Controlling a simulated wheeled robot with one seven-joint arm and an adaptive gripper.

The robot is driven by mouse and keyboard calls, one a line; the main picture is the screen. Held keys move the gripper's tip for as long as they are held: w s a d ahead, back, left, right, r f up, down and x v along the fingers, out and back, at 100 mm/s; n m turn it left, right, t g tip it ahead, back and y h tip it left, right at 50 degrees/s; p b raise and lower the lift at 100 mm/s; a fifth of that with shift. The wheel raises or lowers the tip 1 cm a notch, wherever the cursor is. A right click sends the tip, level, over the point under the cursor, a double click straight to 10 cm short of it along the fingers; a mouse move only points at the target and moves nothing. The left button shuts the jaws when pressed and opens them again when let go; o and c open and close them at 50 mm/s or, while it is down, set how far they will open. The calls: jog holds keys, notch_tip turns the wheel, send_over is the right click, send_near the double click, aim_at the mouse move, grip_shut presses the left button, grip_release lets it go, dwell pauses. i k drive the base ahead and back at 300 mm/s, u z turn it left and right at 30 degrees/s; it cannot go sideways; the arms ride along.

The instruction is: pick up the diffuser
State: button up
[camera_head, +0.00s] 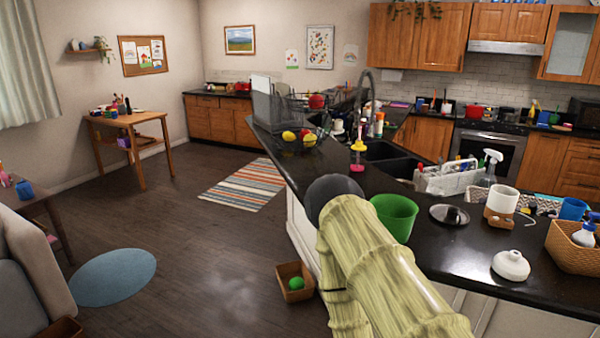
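No thing in view is clearly marked as the diffuser. A squat white rounded object with a narrow neck (511,265) stands on the dark counter at the right and may be it. Behind it stands a white cylinder with a wood-toned lower part (502,200), which could also be it; a thin pale cord seems to lie beside it. Both stand apart from my arm, to its right. My pale, wood-textured arm rises from the bottom of the view to a dark round end. My gripper's fingers do not show.
A green bowl (395,214) stands beside my arm, and a dark round lid (449,214) lies right of it. A wicker basket (572,256) with a spray bottle (584,234) is at the right edge. A spray bottle (489,166) stands behind. Bare counter lies between lid and white object.

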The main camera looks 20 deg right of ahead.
aim_at(501, 201)
jog(key=z, duration=0.9)
jog(key=i, duration=0.9)
jog(key=z, duration=0.65)
